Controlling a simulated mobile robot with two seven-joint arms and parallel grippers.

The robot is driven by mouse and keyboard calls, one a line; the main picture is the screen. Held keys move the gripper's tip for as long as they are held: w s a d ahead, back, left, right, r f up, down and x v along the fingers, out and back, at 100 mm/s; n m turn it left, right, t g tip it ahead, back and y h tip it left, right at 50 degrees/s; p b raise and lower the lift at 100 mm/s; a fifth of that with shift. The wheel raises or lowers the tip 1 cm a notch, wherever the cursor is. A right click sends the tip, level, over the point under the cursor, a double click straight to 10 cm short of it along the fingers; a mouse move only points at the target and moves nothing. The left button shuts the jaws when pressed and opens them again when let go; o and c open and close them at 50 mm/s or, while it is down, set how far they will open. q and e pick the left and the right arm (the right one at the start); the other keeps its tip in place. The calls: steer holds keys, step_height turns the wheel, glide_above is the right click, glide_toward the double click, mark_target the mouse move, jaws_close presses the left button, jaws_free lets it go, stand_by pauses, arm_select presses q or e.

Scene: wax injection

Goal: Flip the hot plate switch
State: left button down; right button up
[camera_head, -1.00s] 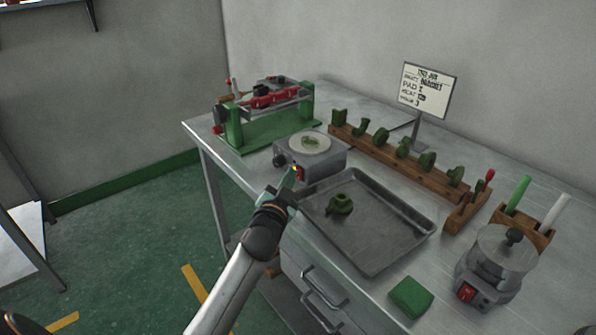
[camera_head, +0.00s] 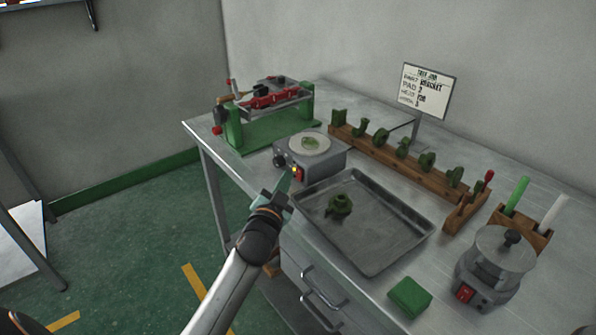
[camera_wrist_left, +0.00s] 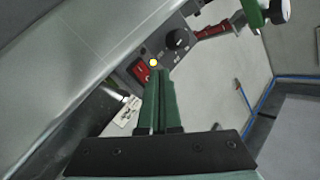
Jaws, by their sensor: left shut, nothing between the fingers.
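The hot plate (camera_head: 322,160) is a grey box with a round pale top, near the front edge of the metal table. A green patch lies on its top. In the left wrist view its front panel shows a red switch (camera_wrist_left: 139,71), a lit yellow lamp (camera_wrist_left: 153,62) and a black knob (camera_wrist_left: 178,38). My left gripper (camera_head: 286,183) is shut and empty, its green fingertips just in front of the panel. In the wrist view the fingertips (camera_wrist_left: 160,72) are close beside the switch; whether they touch it I cannot tell. My right gripper is out of view.
A metal tray (camera_head: 415,217) with a green part lies right of the hot plate. A green press (camera_head: 232,128) stands behind left. A wooden rack (camera_head: 437,178) of green parts runs along the back. A grey pot (camera_head: 500,262) stands at the right.

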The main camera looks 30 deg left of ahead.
arm_select(q)
steer(key=shift+s+a+f+p, duration=0.1)
steer(key=shift+s+a+p, duration=0.2)
steer(key=shift+s, duration=0.45)
steer(key=shift+s+a+f+p, duration=0.1)
steer(key=shift+s+a+p, duration=0.2)
steer(key=shift+s, duration=0.5)
steer(key=shift+s+a+f+p, duration=0.1)
steer(key=shift+s+a+p, duration=0.2)
steer(key=shift+s, duration=0.45)
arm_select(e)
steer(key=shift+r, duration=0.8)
arm_select(q)
steer(key=shift+f, duration=0.1)
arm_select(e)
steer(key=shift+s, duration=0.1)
